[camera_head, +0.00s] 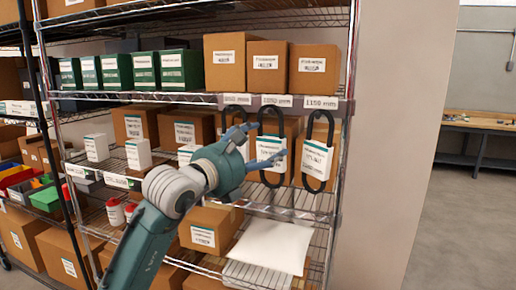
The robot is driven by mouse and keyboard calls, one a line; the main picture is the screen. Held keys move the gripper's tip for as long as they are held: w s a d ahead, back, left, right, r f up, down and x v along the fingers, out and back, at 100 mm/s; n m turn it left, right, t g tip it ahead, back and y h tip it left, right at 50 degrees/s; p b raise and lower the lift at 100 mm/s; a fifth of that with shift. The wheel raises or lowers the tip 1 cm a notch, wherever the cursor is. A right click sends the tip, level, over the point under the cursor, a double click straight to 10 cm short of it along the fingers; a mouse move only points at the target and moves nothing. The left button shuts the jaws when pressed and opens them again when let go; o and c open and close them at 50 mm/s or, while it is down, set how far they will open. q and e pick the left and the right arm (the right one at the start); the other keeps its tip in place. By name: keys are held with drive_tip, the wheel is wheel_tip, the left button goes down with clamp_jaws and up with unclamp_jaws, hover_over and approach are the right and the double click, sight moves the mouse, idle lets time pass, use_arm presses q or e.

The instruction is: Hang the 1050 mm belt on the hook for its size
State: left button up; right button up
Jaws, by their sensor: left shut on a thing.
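My left gripper (272,152) reaches up from the lower left to the front edge of the shelf. It is shut on a black looped belt (272,112) with a white sleeve, partly hidden behind the fingers. The belt's top is just below the middle size label (276,100), which seems to read 1050 mm. I cannot tell whether the belt rests on the hook there. Another black belt (331,121) with a white sleeve hangs under the 1150 mm label (320,102). A dark loop (238,108) shows under the left label, mostly hidden by my gripper. My right gripper is not in view.
The wire shelf (190,98) holds green boxes (182,68) and brown cartons (267,67) above the belts. A white sheet (272,244) and a carton (208,228) lie below. A grey wall (385,150) stands close on the right, with open floor beyond.

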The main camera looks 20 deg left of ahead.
use_arm(q)
drive_tip(key=shift+w, duration=0.55)
drive_tip(key=shift+w+f+b, duration=0.45)
drive_tip(key=shift+w+b, duration=0.1)
drive_tip(key=shift+b, duration=0.05)
drive_tip(key=shift+f, duration=0.1)
drive_tip(key=o, duration=1.3)
